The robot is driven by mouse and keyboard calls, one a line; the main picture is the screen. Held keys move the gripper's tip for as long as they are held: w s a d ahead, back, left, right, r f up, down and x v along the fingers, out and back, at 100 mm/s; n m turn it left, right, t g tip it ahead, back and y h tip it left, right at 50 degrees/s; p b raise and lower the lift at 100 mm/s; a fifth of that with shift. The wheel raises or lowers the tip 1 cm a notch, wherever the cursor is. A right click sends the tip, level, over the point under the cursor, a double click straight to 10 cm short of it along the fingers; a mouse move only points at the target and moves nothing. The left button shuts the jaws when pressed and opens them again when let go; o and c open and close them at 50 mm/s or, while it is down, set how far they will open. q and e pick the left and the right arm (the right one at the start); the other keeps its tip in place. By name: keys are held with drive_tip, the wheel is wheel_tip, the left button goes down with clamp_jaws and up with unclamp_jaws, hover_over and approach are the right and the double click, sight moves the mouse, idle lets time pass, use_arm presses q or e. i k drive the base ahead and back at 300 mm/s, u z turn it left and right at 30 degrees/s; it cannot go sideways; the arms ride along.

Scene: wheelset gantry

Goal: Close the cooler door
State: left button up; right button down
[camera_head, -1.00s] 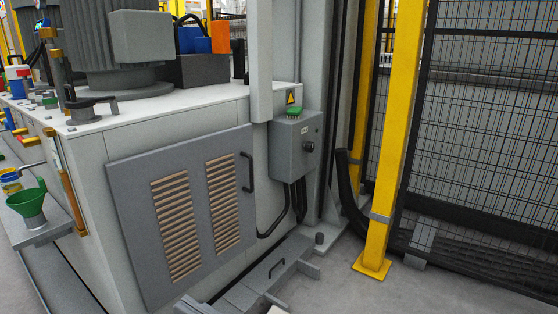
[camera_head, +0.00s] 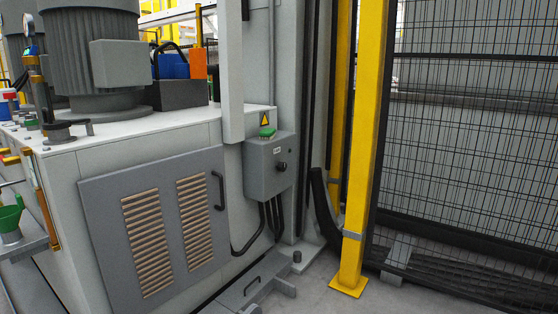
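The cooler door (camera_head: 108,240) is a grey panel with two columns of tan louvre slats on the front of a pale machine cabinet. Its black bar handle (camera_head: 219,190) is on the right edge. The door looks close to flush with the cabinet face; I cannot tell whether a small gap remains. Its lower edge runs near the bottom of the picture. Neither of my grippers is in view.
A yellow post (camera_head: 362,150) and black mesh fence (camera_head: 470,150) stand further right. Grey parts (camera_head: 250,290) lie on the floor below the door.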

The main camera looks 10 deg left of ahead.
sight(158, 228)
drive_tip(key=z, duration=0.1)
drive_tip(key=i, duration=1)
drive_tip(key=u, duration=0.95)
drive_tip(key=i, duration=0.65)
drive_tip(key=u, duration=0.6)
